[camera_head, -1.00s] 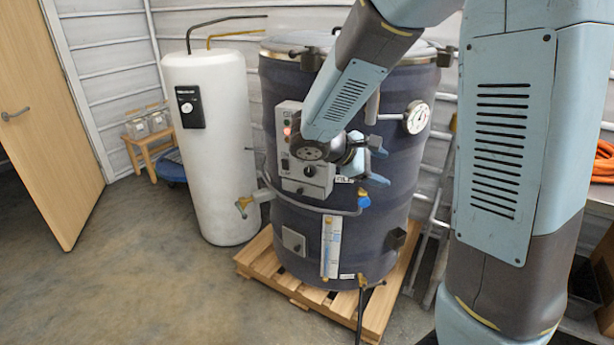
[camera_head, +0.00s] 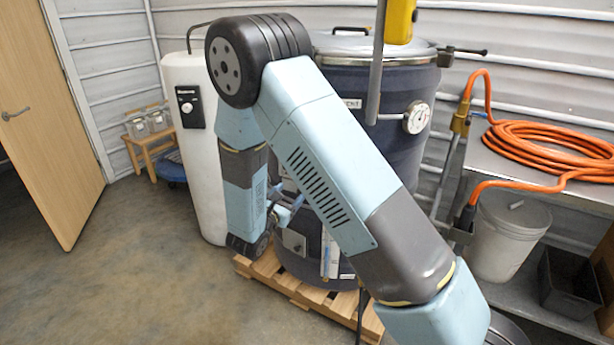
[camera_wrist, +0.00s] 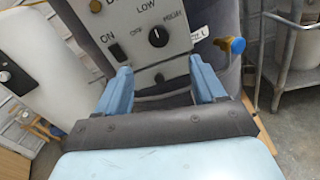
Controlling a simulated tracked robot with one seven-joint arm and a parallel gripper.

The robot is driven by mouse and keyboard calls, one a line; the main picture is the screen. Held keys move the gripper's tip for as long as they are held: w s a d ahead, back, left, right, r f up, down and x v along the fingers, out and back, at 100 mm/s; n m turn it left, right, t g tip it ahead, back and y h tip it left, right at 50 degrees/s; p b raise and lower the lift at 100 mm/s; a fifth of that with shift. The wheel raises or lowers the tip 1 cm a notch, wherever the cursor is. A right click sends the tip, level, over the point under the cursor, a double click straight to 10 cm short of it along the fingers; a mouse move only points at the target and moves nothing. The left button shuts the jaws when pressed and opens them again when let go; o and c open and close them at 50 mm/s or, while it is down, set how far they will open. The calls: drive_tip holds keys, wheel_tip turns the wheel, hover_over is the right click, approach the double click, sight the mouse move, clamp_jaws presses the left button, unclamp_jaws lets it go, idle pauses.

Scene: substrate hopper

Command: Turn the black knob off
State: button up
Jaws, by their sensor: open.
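A black knob (camera_wrist: 158,37) sits on the pale grey control panel (camera_wrist: 182,15) in the wrist view. Printed words around it include OFF at its left and LOW above. I cannot tell surely which mark it points at. My gripper (camera_wrist: 161,78) is open, its two blue fingers spread below the knob in the picture, with nothing between them. The fingers look apart from the knob. In the head view my gripper (camera_head: 284,208) shows only in part, low in front of the dark drum (camera_head: 400,165). My own arm hides the panel and knob there.
A dark switch (camera_wrist: 115,51) is left of the knob, by the ON label. A blue-ended valve (camera_wrist: 238,45) is to the right. The drum stands on a wooden pallet (camera_head: 262,282); a white tank (camera_head: 183,75) is beside it. Orange hose (camera_head: 545,140) lies on the right bench.

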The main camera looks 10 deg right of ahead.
drive_tip(key=x, duration=1.3)
drive_tip(key=shift+w, duration=0.35)
drive_tip(key=shift+d, duration=0.1)
drive_tip(key=c, duration=1.1)
